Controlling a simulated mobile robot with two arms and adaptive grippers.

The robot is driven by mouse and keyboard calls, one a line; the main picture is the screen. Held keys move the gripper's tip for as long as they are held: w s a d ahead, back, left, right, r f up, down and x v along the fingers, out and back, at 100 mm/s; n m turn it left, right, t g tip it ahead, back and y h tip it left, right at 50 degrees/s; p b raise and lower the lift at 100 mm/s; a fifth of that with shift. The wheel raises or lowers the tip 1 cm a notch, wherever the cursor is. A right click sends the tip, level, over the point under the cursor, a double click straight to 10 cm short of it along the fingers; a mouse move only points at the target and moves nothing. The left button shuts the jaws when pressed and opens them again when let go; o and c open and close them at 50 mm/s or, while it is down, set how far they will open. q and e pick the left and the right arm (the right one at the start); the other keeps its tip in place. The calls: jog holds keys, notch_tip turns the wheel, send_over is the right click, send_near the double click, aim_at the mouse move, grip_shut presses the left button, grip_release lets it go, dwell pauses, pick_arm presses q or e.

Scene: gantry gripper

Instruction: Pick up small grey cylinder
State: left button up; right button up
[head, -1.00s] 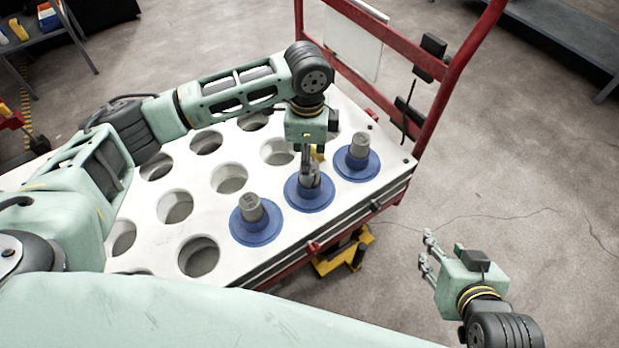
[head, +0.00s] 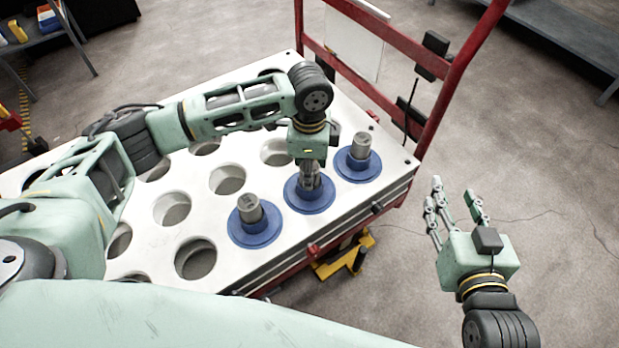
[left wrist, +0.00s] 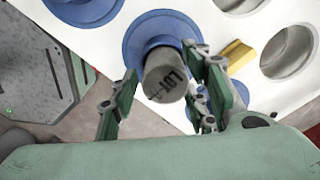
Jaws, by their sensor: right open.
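Three grey cylinders stand upright on blue round bases on the white board (head: 130,200). They are a front one (head: 250,208), a middle one under my left gripper, and a back one (head: 359,146). My left gripper (head: 310,184) points down over the middle base (head: 308,201) and largely hides its cylinder. In the left wrist view, this cylinder (left wrist: 165,78), with dark lettering on top, sits between the spread fingers (left wrist: 160,95). A gap shows on its left; contact on the right is unclear. My right gripper (head: 455,205) is open and empty, right of the cart.
The board has several empty round holes (head: 196,257). A red cart rail (head: 450,85) rises behind it. A yellow part (left wrist: 236,54) lies near the fingers in the left wrist view. The floor around my right gripper is clear.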

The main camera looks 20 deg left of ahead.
pick_arm(q)
grip_shut()
jog(key=shift+r, duration=0.15)
dwell(0.4)
